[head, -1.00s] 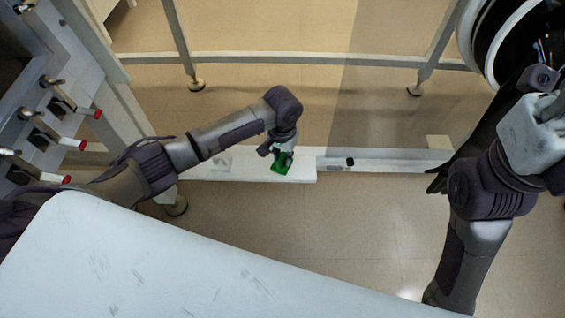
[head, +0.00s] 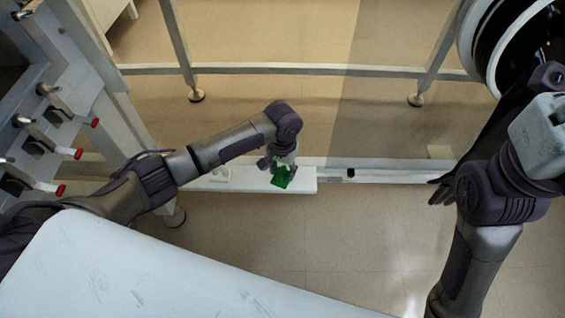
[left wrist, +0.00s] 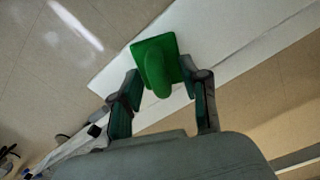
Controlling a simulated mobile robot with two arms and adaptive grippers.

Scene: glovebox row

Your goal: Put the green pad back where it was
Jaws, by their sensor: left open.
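The green pad (head: 282,179), a flat square with a rounded green grip on top, is at the white shelf board (head: 305,182) in the head view. In the left wrist view the pad (left wrist: 170,47) shows over the white board (left wrist: 235,35); whether it rests on it is unclear. My left gripper (head: 277,166) is right above the pad. The left wrist view shows its two fingers (left wrist: 166,80) apart, one on each side of the pad's grip, with gaps visible. My right gripper (head: 540,128) is at the right edge, its fingers not clearly visible.
A small pale fixture (head: 220,174) sits on the board left of the pad. A black glove (head: 442,190) hangs from the round port (head: 500,45). Red-tipped handles (head: 75,153) line the left. A pale worktop (head: 150,270) fills the lower left.

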